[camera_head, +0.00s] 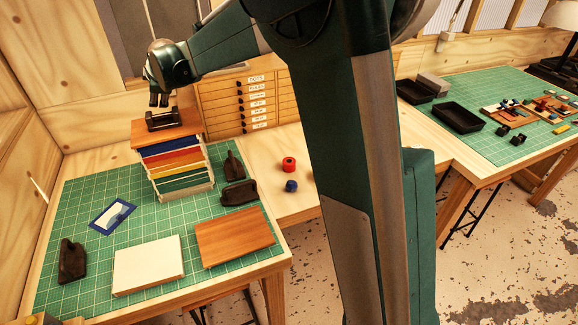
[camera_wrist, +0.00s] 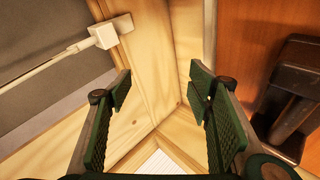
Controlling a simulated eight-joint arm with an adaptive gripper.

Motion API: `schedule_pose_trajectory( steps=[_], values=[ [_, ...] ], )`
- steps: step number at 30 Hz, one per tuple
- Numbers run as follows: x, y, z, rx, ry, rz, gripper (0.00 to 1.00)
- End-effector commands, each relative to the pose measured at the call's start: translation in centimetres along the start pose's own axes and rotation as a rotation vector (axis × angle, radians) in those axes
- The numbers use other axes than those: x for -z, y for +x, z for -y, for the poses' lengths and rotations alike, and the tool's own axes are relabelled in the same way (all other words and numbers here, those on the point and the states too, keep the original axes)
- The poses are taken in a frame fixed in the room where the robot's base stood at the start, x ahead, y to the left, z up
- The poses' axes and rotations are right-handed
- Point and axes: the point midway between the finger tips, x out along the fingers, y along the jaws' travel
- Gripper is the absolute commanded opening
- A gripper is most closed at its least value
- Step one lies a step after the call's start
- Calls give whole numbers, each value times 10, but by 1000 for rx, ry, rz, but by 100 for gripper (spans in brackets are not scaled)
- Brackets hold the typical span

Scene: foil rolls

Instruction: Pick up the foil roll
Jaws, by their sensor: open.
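Two small rolls stand on the bare wood beside the green mat in the head view: a red roll (camera_head: 289,164) and a blue roll (camera_head: 291,186) just in front of it. I cannot tell which is the foil roll the task names. My gripper (camera_head: 159,100) is at the left, above the wooden top of the rack, far from both rolls. In the wrist view my gripper (camera_wrist: 162,88) is open, with nothing between its fingers. Neither roll shows in the wrist view.
The rack (camera_head: 172,160) holds coloured sheets, with a dark tool (camera_head: 162,120) on top, close below my gripper; it also shows in the wrist view (camera_wrist: 292,92). A white block (camera_head: 148,266), brown board (camera_head: 235,237) and dark weights lie on the mat (camera_head: 190,235). Drawers (camera_head: 250,100) stand behind.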

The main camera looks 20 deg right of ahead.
Motion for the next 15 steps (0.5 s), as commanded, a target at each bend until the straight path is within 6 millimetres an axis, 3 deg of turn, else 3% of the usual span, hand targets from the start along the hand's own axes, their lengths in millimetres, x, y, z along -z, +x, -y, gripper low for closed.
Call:
schedule_pose_trajectory(
  steps=[5,9,15],
  values=[
    [-71,0,-14,14,-65,104,51],
    [-139,-5,-24,37,-127,208,51],
    [-218,-18,-35,72,-195,329,51]
  ],
)
